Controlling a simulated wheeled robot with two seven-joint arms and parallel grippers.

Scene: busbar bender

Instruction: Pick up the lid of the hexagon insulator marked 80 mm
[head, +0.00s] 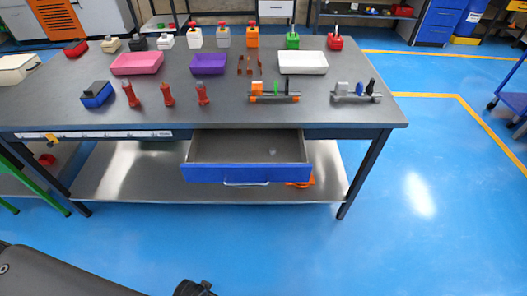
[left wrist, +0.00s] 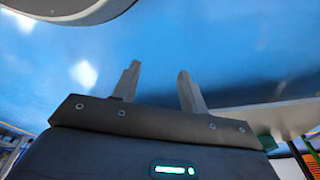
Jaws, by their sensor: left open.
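Three red upright posts, the left (head: 131,95), the middle (head: 166,94) and the right (head: 202,93), stand near the front of the grey table (head: 225,112). They look like insulators, but I cannot read any size marking or make out a separate lid. Small lidded blocks with knobs, such as a white one (head: 194,39) and an orange one (head: 252,38), stand along the back. My left gripper (left wrist: 158,82) is open and empty in the left wrist view, with blue floor behind its fingers. My right gripper is not in view.
A blue-fronted drawer (head: 225,174) hangs open at the table's front. Pink (head: 137,64), purple (head: 208,64) and white (head: 303,62) trays lie mid-table. Two small racks (head: 274,97) stand front right. The blue floor (head: 430,230) at right is clear.

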